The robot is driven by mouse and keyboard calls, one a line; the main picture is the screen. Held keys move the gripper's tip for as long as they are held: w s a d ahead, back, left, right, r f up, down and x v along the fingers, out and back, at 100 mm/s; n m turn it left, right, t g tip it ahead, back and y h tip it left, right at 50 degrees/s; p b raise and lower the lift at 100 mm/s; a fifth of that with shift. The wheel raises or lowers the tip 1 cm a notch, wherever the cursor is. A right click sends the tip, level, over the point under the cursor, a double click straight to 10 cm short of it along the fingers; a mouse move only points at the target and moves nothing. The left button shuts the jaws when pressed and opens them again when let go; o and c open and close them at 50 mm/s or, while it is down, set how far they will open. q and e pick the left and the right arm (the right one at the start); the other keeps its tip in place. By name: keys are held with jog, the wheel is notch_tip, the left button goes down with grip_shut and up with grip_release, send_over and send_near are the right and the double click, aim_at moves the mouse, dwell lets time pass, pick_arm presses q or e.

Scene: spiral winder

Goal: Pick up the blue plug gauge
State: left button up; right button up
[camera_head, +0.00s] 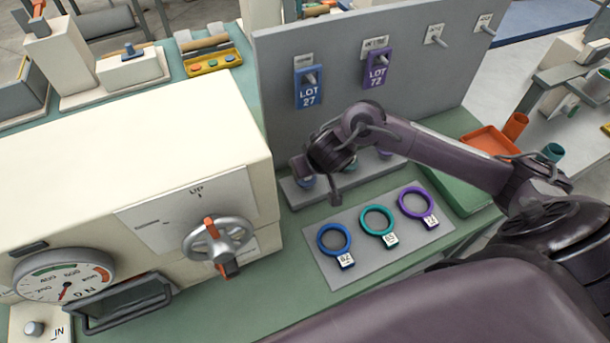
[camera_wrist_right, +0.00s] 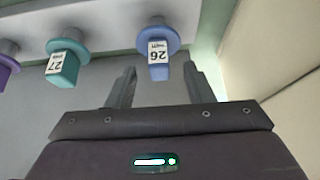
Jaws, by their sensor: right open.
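The blue plug gauge (camera_wrist_right: 158,62) has a label reading 26 and a round flange. It sits in a light grey rack (camera_wrist_right: 110,12). My right gripper (camera_wrist_right: 160,88) is open, with one finger on each side of the gauge's near end in the wrist view. I cannot tell whether they touch. In the head view, my right gripper (camera_head: 318,183) hangs over the left end of the rack (camera_head: 291,194) and partly hides the gauges. A teal plug gauge (camera_wrist_right: 63,64) labelled 27 and a purple one (camera_wrist_right: 6,72) stand beside it. My left gripper is not in view.
Blue (camera_head: 322,242), teal (camera_head: 365,222) and purple (camera_head: 404,203) rings lie on a grey plate (camera_head: 345,275) in front of the rack. An upright grey panel (camera_head: 350,90) with hanging lot tags stands behind. A cream machine (camera_head: 110,160) with a handwheel (camera_head: 217,240) is at left.

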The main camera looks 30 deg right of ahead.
jog(key=x, duration=0.4)
jog(key=shift+w+r, duration=0.1)
jog(key=shift+r, duration=0.05)
jog(key=c, duration=0.7)
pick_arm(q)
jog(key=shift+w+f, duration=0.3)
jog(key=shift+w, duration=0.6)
pick_arm(e)
grip_shut()
jog(key=shift+r, duration=0.1)
